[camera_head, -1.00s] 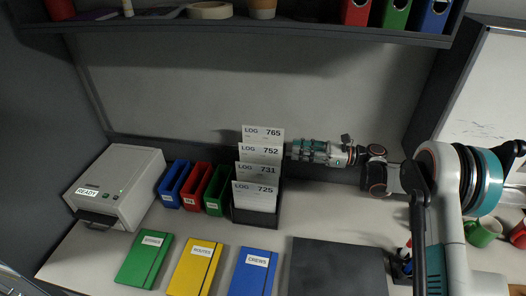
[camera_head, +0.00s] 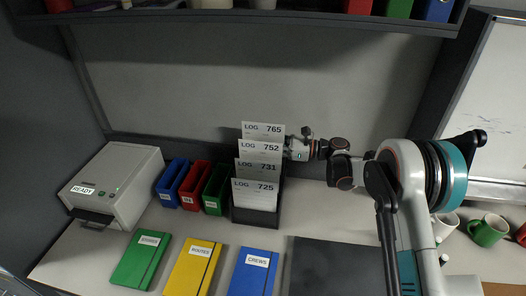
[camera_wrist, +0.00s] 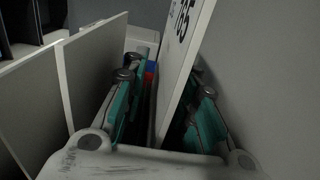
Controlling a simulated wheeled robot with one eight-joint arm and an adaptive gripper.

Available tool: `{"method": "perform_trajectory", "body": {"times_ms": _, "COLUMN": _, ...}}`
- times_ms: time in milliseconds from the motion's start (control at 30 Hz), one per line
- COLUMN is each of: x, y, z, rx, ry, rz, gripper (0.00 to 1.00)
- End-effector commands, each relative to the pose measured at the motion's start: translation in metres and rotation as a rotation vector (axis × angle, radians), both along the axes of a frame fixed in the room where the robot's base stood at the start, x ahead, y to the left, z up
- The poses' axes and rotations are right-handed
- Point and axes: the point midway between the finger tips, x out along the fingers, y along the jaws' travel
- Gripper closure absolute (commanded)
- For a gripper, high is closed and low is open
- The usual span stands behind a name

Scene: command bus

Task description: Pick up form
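Several white log cards stand in a dark rack (camera_head: 279,200): LOG 765 (camera_head: 263,130) at the back, then LOG 752 (camera_head: 259,147), LOG 731 (camera_head: 257,169) and LOG 725 (camera_head: 254,190) in front. In the head view my gripper comes in from the right at the back of the rack; its fingers are hidden behind the cards. In the wrist view my gripper (camera_wrist: 165,75) is open, with one teal finger on each side of the 765 card (camera_wrist: 178,60). A gap shows between the left finger and that card. Other cards (camera_wrist: 95,75) stand left of the left finger.
Blue (camera_head: 172,183), red (camera_head: 194,185) and green (camera_head: 215,189) bins stand left of the rack, beside a grey printer marked READY (camera_head: 115,183). Green, yellow and blue notebooks (camera_head: 253,272) lie in front. A shelf (camera_head: 250,24) overhangs the desk. Mugs (camera_head: 488,230) stand at right.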

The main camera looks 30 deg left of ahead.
Motion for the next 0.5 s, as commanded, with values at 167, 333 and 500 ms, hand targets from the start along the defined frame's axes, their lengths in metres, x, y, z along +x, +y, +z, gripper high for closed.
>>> {"method": "perform_trajectory", "body": {"times_ms": 167, "x": -0.0012, "y": 0.0047, "z": 0.0005, "rx": 0.000, "ry": 0.000, "rz": -0.002, "gripper": 0.73}}
{"method": "perform_trajectory", "body": {"times_ms": 333, "x": -0.0012, "y": 0.0045, "z": 0.0007, "rx": 0.000, "ry": 0.000, "rz": -0.001, "gripper": 0.88}}
{"method": "perform_trajectory", "body": {"times_ms": 500, "x": -0.0013, "y": 0.0044, "z": 0.0007, "rx": 0.000, "ry": 0.000, "rz": -0.001, "gripper": 1.00}}
